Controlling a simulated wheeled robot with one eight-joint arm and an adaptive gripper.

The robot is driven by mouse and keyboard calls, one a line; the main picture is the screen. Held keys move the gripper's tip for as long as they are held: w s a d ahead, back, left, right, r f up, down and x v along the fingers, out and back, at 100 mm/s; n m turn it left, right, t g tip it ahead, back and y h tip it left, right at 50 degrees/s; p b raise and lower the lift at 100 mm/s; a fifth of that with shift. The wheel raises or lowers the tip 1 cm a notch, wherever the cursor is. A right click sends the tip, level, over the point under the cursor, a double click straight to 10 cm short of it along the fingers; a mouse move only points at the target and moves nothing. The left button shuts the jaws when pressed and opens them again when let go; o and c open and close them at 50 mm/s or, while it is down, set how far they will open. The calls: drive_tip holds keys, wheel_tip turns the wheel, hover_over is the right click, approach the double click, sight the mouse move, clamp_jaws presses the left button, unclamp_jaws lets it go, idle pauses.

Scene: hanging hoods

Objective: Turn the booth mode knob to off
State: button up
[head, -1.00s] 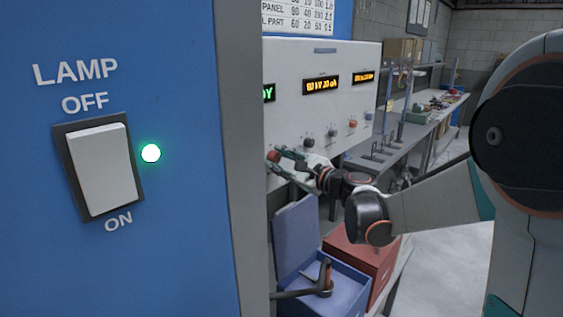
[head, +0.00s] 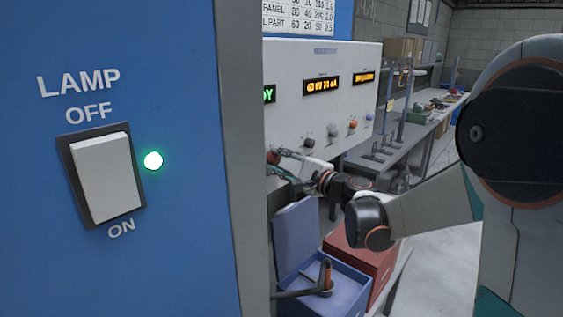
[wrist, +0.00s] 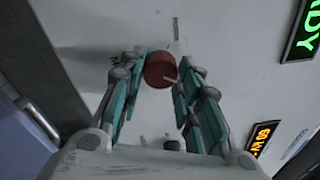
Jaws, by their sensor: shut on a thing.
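A round red knob (wrist: 160,70) with a pale pointer line sticks out of the white control panel (wrist: 240,40). I cannot read its label. In the wrist view my gripper (wrist: 164,76) has its two teal fingers on either side of the knob, shut on it. The pointer line runs toward the lower right of the knob in that view. In the head view my gripper (head: 274,163) is at the lower left of the panel, close to the grey post, and the red knob (head: 272,157) is partly hidden by the fingers and the post.
Other small knobs (head: 308,142) sit to the right on the panel, below lit orange displays (head: 321,86). A green display (head: 269,94) is partly cut off. A blue wall with a lamp switch (head: 104,178) fills the left. An open blue box (head: 340,285) stands below my arm.

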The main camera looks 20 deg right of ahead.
drive_tip(key=n, duration=0.6)
drive_tip(key=shift+d+n, duration=0.1)
drive_tip(key=shift+n, duration=0.4)
drive_tip(key=o, duration=1.1)
drive_tip(key=v, duration=1.2)
drive_tip(key=shift+d+f, duration=0.1)
drive_tip(key=shift+f, duration=0.1)
drive_tip(key=shift+d, duration=0.1)
